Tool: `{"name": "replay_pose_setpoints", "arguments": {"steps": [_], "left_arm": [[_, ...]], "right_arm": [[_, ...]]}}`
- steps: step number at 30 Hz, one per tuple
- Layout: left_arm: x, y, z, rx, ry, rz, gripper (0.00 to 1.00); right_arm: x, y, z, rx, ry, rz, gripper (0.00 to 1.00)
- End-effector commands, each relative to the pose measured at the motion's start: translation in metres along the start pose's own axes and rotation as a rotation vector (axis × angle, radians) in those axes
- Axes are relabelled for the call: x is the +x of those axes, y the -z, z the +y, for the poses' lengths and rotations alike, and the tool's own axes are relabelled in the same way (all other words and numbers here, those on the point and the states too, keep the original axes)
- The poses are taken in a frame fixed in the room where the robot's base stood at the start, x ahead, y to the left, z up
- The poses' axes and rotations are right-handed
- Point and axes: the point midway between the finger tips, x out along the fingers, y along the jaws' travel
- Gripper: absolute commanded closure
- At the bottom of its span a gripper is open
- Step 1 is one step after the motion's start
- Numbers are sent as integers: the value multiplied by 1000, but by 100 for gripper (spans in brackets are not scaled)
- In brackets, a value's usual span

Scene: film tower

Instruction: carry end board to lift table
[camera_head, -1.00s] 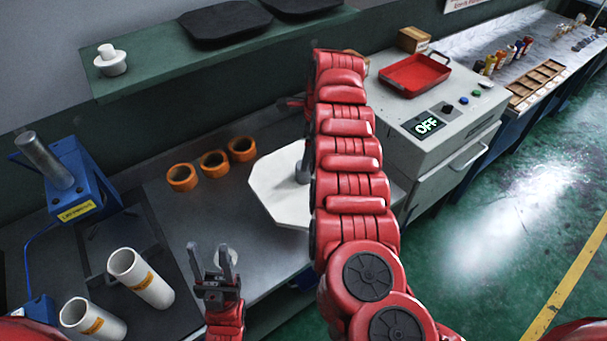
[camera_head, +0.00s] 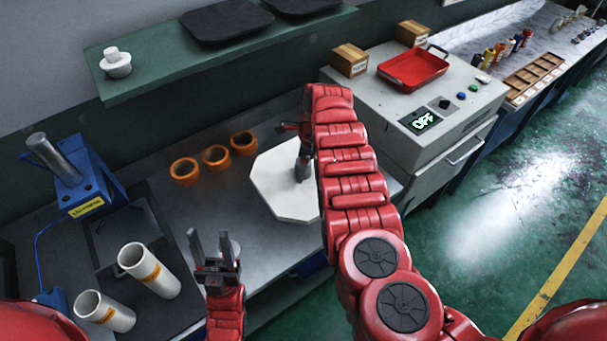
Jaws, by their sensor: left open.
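A white octagonal board, which I take for the end board (camera_head: 273,187), lies on the grey workbench, its right side hidden behind my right arm. My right gripper (camera_head: 303,168) points down over the board, close to its middle. The arm partly covers it, and I cannot tell its jaws or whether it holds the board. My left gripper (camera_head: 211,246) is at the lower left, fingers up and apart, empty. A small white piece shows just behind it. I cannot make out for sure which thing is the lift table.
White tubes (camera_head: 149,270) and a blue device (camera_head: 84,183) stand at the left. A grey cabinet (camera_head: 440,140) with a red tray (camera_head: 413,69) is at the right. Green floor beyond it is free.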

Motion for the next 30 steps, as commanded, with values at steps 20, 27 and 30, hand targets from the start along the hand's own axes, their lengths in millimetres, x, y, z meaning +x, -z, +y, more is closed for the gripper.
{"name": "replay_pose_setpoints", "arguments": {"steps": [20, 27, 30], "left_arm": [[0, 0, 0, 0, 0, 0, 50], [0, 0, 0, 0, 0, 0, 50], [-1, 0, 0, 0, 0, 0, 50]], "right_arm": [[-1, 0, 0, 0, 1, 0, 100], [-3, 2, -2, 1, 1, 0, 100], [-7, 5, -4, 2, 1, -1, 100]]}}
